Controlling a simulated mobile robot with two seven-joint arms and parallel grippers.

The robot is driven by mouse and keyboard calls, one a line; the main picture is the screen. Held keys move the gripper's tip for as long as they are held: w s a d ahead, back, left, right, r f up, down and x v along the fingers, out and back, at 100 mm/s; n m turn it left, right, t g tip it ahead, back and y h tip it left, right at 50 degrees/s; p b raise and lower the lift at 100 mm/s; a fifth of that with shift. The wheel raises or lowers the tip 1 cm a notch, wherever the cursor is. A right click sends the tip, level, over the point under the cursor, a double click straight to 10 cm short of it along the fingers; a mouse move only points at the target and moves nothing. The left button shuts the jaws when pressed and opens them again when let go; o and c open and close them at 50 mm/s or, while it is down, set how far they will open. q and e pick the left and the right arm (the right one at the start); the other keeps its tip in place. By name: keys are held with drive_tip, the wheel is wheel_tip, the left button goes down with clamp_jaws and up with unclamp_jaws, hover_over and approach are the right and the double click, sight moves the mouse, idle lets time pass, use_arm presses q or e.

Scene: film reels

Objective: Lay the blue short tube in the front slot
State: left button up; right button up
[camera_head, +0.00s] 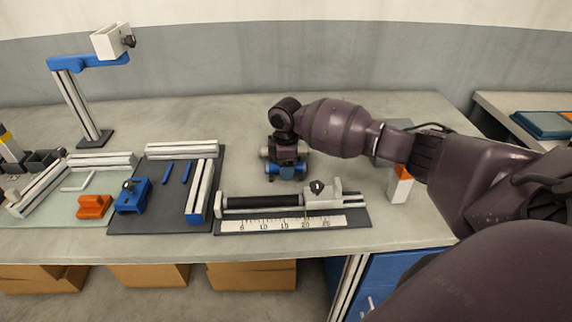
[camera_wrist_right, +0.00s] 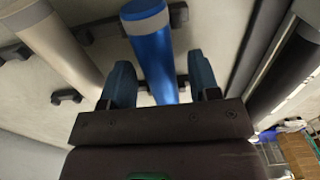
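The blue short tube (camera_wrist_right: 155,50) has a pale grey end band and lies between the two fingers of my right gripper (camera_wrist_right: 160,85) in the wrist view. A narrow gap shows on each side, so the fingers look open around it. A dark bracket (camera_wrist_right: 178,14) shows at its far end; I cannot tell whether it rests in it. In the head view my right gripper (camera_head: 287,163) points down over the blue tube (camera_head: 285,172) and hides its middle. A grey tube (camera_wrist_right: 55,40) lies beside it, behind it in the head view (camera_head: 264,152). My left gripper is not in view.
In front stands a fixture with a black roller (camera_head: 265,201), a sliding grey block (camera_head: 322,195) and a ruler (camera_head: 280,225). To the left are a dark board (camera_head: 175,215) and an orange block (camera_head: 94,206). A white and orange block (camera_head: 401,185) stands right. The table behind is clear.

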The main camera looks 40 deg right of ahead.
wheel_tip(320, 180, up, 12)
drive_tip(key=p, duration=0.1)
drive_tip(key=shift+r+p, duration=0.2)
drive_tip(key=shift+p, duration=0.15)
idle(0.5)
